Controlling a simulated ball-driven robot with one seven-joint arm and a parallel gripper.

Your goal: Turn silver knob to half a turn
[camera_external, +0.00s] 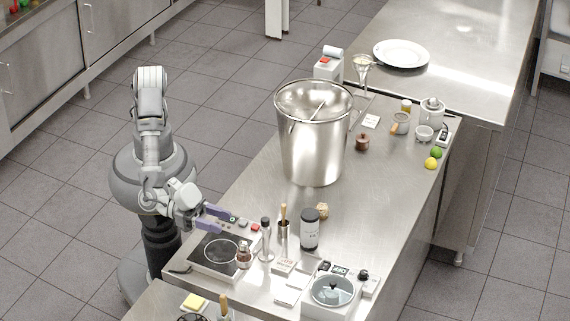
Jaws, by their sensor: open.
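My gripper (229,219) has purple fingers and is open at the left edge of the steel counter (262,190), just behind the black hob (215,252). A few small parts, including a dark one with a green spot (232,218) and a red one (256,227), sit at and just right of the fingertips. They are too small to tell which, if any, is the silver knob. I cannot tell whether the fingers touch any of them.
A large steel pot (312,140) stands farther back. A white appliance with a round bowl (333,291) is at front right. Counter between pot and bottle is mostly clear.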

